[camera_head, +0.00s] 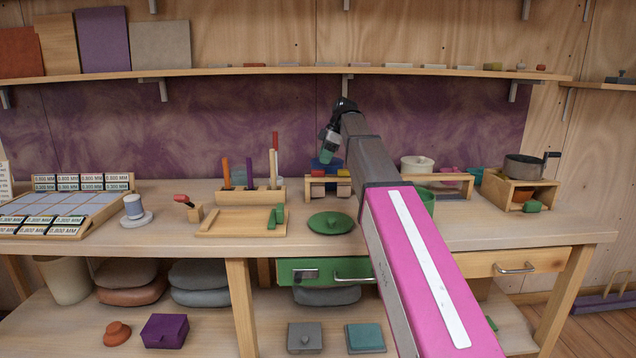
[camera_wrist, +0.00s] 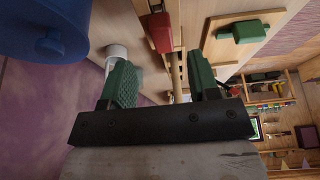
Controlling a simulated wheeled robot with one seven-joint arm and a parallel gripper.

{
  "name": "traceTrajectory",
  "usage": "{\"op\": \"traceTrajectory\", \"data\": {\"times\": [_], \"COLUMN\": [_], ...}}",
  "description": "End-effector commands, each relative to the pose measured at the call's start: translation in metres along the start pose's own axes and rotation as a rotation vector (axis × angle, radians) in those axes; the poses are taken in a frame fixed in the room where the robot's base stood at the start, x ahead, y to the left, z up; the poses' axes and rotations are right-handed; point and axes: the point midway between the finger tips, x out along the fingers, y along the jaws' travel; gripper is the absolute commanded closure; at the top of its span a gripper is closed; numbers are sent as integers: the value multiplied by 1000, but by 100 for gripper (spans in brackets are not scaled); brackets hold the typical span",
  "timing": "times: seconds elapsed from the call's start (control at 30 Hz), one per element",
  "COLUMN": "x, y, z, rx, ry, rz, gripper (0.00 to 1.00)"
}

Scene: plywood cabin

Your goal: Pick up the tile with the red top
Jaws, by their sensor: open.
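The red-topped tile (camera_head: 318,173) sits on a small wooden stand at the back of the bench, beside a yellow-topped one (camera_head: 345,173). My gripper (camera_head: 328,154) is above and behind the stand, close to the blue pot. In the wrist view its two green fingers (camera_wrist: 162,82) are apart with nothing held between them.
The blue pot (camera_head: 326,166) stands close behind the stand; it fills the wrist view's upper left (camera_wrist: 45,30). A pen holder (camera_head: 250,195) with upright sticks and a wooden tray (camera_head: 238,222) stand left. A green lid (camera_head: 331,223) lies in front.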

Motion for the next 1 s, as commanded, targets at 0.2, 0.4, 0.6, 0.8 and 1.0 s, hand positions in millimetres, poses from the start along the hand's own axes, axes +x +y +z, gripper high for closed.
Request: {"op": "traceTrajectory", "data": {"times": [0.2, 0.4, 0.6, 0.8, 1.0], "x": [17, 45, 53, 53, 53], "y": [-2, -4, -3, -3, -3], "z": [0, -2, -2, -2, -2], "rx": [1, 1, 1, 1, 1], "ry": [0, 0, 0, 0, 0], "rz": [0, -1, 1, 1, 1], "gripper": [45, 45, 45, 74, 92]}}
